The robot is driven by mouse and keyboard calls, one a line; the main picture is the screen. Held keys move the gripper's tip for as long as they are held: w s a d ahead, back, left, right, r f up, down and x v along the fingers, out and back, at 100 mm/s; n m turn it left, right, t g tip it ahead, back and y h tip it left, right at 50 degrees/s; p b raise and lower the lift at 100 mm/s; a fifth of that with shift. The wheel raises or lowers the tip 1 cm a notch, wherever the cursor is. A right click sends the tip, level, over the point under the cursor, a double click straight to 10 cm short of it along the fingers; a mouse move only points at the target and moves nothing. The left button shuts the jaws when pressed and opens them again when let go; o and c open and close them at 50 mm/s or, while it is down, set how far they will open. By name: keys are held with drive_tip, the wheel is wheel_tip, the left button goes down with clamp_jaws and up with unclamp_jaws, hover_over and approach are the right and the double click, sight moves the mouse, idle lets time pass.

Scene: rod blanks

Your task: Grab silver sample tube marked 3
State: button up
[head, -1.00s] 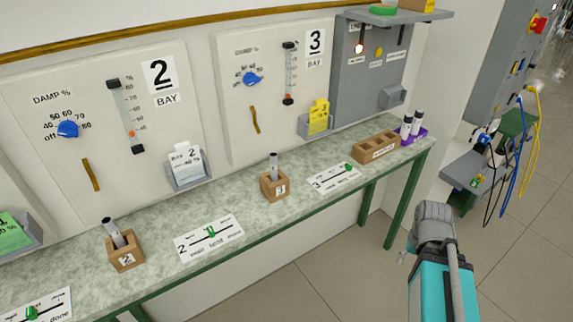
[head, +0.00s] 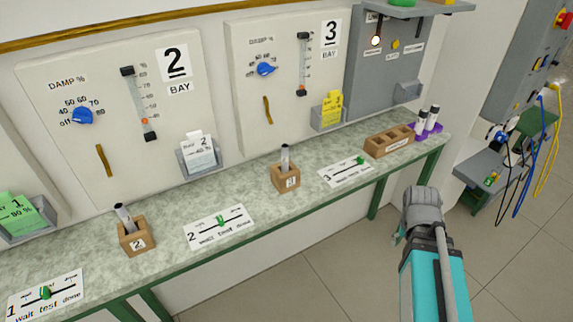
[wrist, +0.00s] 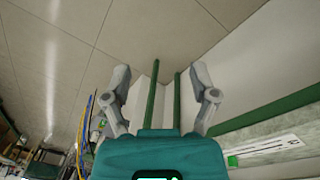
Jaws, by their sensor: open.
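A silver sample tube (head: 285,156) with a dark top stands in a small wooden block (head: 286,178) marked 3 on the bench, below the bay 3 panel. Its lower part is hidden in the block. Another silver tube (head: 123,215) leans in the wooden block marked 2 (head: 137,238) at the left. My gripper (wrist: 161,82) is open and empty in the wrist view, with its fingers apart. In the head view my arm is at the lower right, in front of the bench and away from the tubes.
Slider cards marked 1 (head: 25,302), 2 (head: 205,237) and 3 (head: 338,178) lie on the bench (head: 250,205). Open floor (head: 330,270) lies in front.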

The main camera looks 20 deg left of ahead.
drive_tip(key=w+a+r+m+t+h+p, duration=0.1)
drive_tip(key=w+a+r+t+h+p, duration=0.25)
drive_tip(key=a, duration=0.65)
drive_tip(key=m+t+y+p, duration=0.1)
drive_tip(key=m+t+p, duration=0.1)
drive_tip(key=t, duration=0.7)
approach(282, 151)
drive_tip(key=s, duration=0.3)
drive_tip(key=shift+w+a+r, duration=0.2)
drive_tip(key=shift+a+r, duration=0.15)
drive_tip(key=shift+r, duration=0.05)
drive_tip(key=shift+w+b, duration=0.1)
drive_tip(key=shift+b, duration=0.2)
drive_tip(key=b+x, duration=0.2)
drive_tip(key=x, duration=0.5)
drive_tip(key=shift+f+b, duration=0.15)
drive_tip(key=shift+b, duration=0.25)
drive_tip(key=shift+w+d+f+n, duration=0.1)
drive_tip(key=shift+w+n, duration=0.05)
drive_tip(key=shift+w, duration=0.2)
drive_tip(key=shift+w+d+f+n, duration=0.1)
drive_tip(key=shift+w+n, duration=0.05)
drive_tip(key=shift+w, duration=0.2)
